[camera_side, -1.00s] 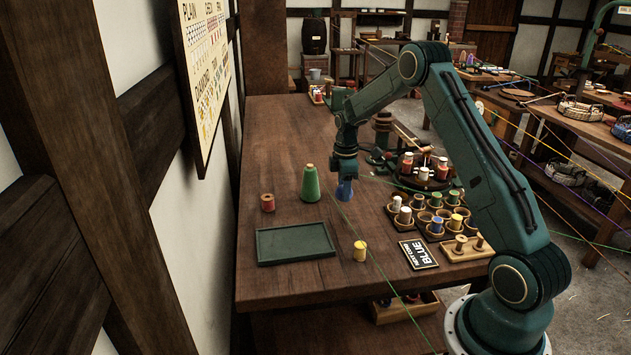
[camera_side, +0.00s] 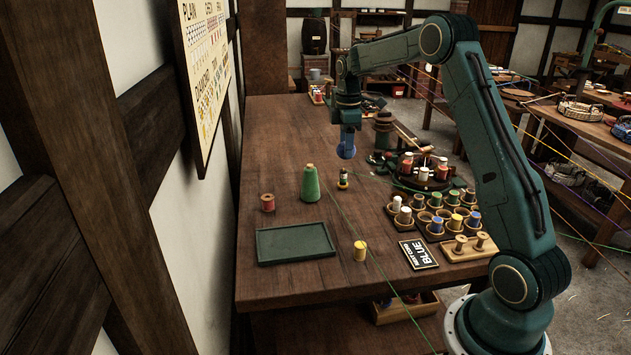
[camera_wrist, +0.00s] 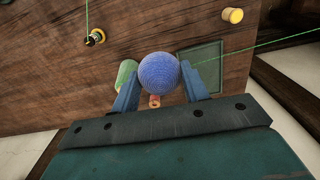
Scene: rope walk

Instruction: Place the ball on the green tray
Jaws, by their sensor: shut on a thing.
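A blue ball with a wound-thread surface (camera_wrist: 159,73) is between the two blue fingers of my gripper (camera_wrist: 160,88) in the wrist view. My gripper (camera_side: 346,143) is shut on it and holds it well above the table in the side view, where the ball (camera_side: 346,152) shows below the fingers. The green tray (camera_side: 295,243) lies flat and empty at the table's near left. It also shows in the wrist view (camera_wrist: 203,68), right of the ball.
A green thread cone (camera_side: 310,184), a red spool (camera_side: 268,203), a yellow spool (camera_side: 360,251) and a small dark bobbin (camera_side: 343,180) stand around the tray's far and right sides. A rack of spools (camera_side: 436,217) stands at right. A green string crosses the table.

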